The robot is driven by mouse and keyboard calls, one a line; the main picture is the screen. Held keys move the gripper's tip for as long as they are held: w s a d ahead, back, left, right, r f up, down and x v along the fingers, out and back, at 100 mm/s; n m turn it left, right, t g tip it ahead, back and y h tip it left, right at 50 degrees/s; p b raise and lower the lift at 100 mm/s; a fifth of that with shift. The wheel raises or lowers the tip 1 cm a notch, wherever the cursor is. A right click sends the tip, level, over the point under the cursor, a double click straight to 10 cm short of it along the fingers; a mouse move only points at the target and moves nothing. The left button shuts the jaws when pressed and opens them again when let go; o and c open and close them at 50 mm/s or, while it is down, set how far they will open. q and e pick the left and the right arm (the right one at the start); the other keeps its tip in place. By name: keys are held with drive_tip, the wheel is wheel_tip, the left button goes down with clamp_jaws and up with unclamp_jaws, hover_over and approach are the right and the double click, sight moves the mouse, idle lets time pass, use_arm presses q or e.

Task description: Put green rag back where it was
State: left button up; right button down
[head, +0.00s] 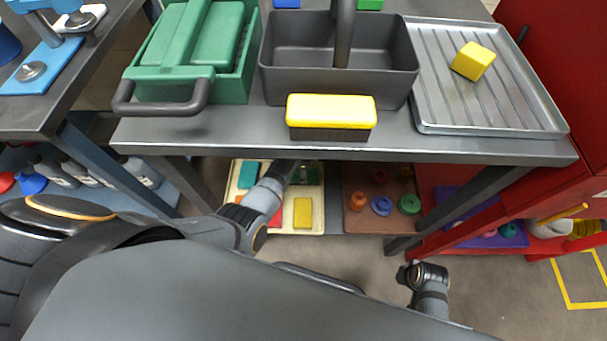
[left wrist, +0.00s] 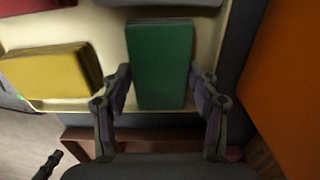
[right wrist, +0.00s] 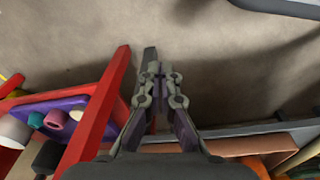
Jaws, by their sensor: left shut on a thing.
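The green rag (left wrist: 162,60) is a flat block between the two fingers of my left gripper (left wrist: 160,88). The gripper is shut on it. It lies over the right end of a cream tray (left wrist: 112,20) on the lower shelf; I cannot tell whether it touches the tray floor. In the head view my left arm partly hides the rag, and the cream tray (head: 322,212) also holds a yellow rag (head: 303,212), a teal one (head: 249,175) and a red one. My right gripper (right wrist: 160,72) is shut and empty, in front of the shelf.
A brown tray (head: 363,222) with coloured rings sits right of the cream tray. Above is the grey bench top (head: 230,130) with a green toolbox, a grey caddy, a yellow sponge (head: 331,112) and a metal tray. A red cabinet (head: 560,60) stands at the right.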

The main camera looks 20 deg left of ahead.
drive_tip(key=shift+r, duration=0.25)
use_arm(q)
drive_tip(key=shift+f, duration=0.1)
drive_tip(key=o, duration=1.1)
drive_tip(key=shift+f, duration=0.1)
use_arm(e)
drive_tip(key=shift+a+r, duration=0.1)
use_arm(q)
drive_tip(key=shift+r, duration=0.45)
wheel_tip(320, 180, up, 6)
drive_tip(key=p, duration=0.3)
drive_tip(key=shift+f, duration=0.1)
drive_tip(key=shift+r+p, duration=0.9)
drive_tip(key=shift+r, duration=1.9)
use_arm(e)
drive_tip(key=s+d+f, duration=0.3)
drive_tip(key=s+f, duration=0.3)
drive_tip(key=f, duration=0.4)
drive_tip(key=shift+s, duration=0.35)
drive_tip(key=shift+d+f, duration=0.1)
